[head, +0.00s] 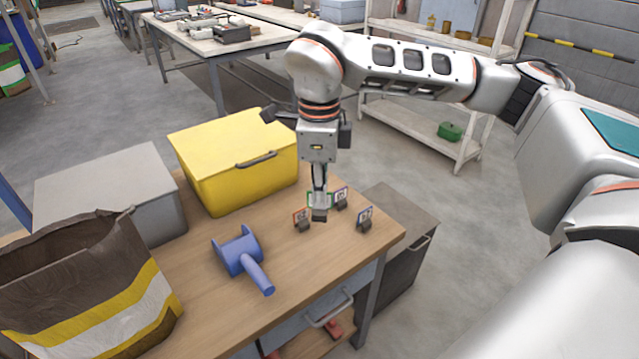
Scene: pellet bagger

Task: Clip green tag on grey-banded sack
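A row of small tags on dark clips stands on the wooden bench. A green-edged tag (310,199) is mostly hidden behind my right gripper (319,202). The gripper points straight down at this tag, its fingers close together; whether they are closed on it is unclear. An orange-edged tag (301,218) stands just left, a purple-edged tag (341,195) behind to the right, and a blue-purple tag (365,214) at right. An open brown sack (75,262) with yellow and whitish-grey bands stands at the lower left, partly cut off. My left gripper is not in view.
The wooden bench (205,322) also holds a blue tool with a handle (243,258). A yellow lidded bin (235,160) and a grey lidded bin (110,190) stand along its far left side. A dark drawer cabinet (400,262) adjoins the bench's right end.

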